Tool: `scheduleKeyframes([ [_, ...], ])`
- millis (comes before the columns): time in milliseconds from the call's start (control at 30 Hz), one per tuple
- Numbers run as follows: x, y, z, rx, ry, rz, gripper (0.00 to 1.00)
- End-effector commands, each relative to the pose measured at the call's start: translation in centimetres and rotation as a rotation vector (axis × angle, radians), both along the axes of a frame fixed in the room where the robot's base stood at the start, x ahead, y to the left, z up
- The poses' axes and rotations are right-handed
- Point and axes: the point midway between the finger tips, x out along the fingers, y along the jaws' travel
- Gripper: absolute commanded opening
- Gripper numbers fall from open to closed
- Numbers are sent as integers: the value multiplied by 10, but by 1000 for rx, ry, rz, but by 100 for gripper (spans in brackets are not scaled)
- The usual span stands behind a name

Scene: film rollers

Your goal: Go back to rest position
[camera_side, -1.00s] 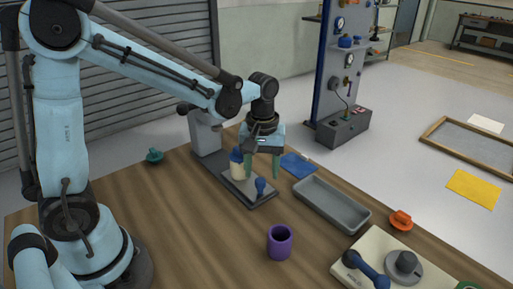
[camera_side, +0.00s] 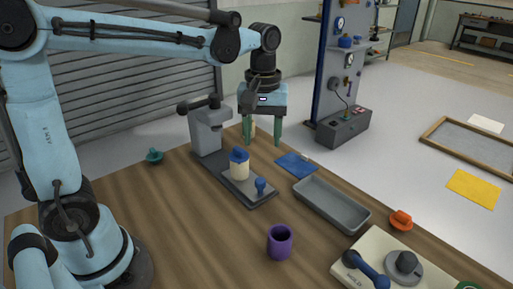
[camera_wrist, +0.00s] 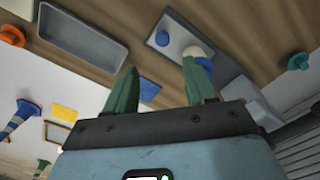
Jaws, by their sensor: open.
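My gripper (camera_side: 262,134) is raised at the far end of the wooden table, with its two green fingers apart and nothing between them. The fingers also show in the wrist view (camera_wrist: 160,92). A cream roller with a blue cap (camera_side: 239,166) stands on the grey base of a press-like fixture (camera_side: 208,140), below and left of my gripper. A small blue knob (camera_side: 260,186) stands at the front of the base.
A grey tray (camera_side: 335,213), a blue cloth (camera_side: 296,165) and an orange piece (camera_side: 401,220) lie to the right. A purple cup (camera_side: 280,242) stands in front. A cream board (camera_side: 360,275) sits at front right. A teal piece (camera_side: 154,155) is at left.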

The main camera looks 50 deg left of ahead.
Motion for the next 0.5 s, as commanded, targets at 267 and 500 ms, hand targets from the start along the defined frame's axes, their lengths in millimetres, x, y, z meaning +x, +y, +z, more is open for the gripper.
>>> scheduleKeyframes([
  [267,-12,2,2,2,-70,-86,55],
  [500,-43,6,-2,47,-280,-350,55],
])
